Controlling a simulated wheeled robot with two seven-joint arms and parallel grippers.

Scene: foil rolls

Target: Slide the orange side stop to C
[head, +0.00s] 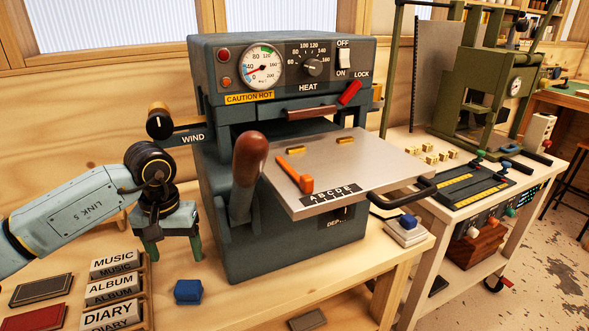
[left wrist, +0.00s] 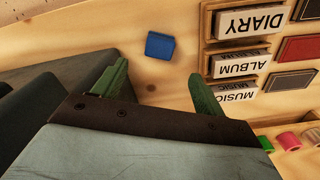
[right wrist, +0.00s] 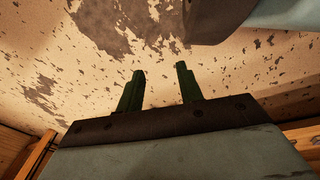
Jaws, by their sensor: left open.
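The orange side stop (head: 293,174) lies on the left part of the silver plate (head: 375,165) that sticks out of the grey heat press. Its near end is just left of and behind the A end of the letter strip (head: 334,192), marked A to E. My left gripper (head: 172,242) points down over the bench, left of the press and apart from the stop. Its green fingers are spread and empty, as the left wrist view (left wrist: 160,78) also shows. My right gripper (right wrist: 160,72) shows only in the right wrist view, open and empty above a paint-flecked floor.
The press lever with a brown knob (head: 248,160) rises between my left gripper and the plate. A black handle (head: 415,192) is at the plate's right. A blue block (head: 188,291) and label blocks (head: 112,290) lie on the bench. A WIND knob (head: 160,122) juts out left.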

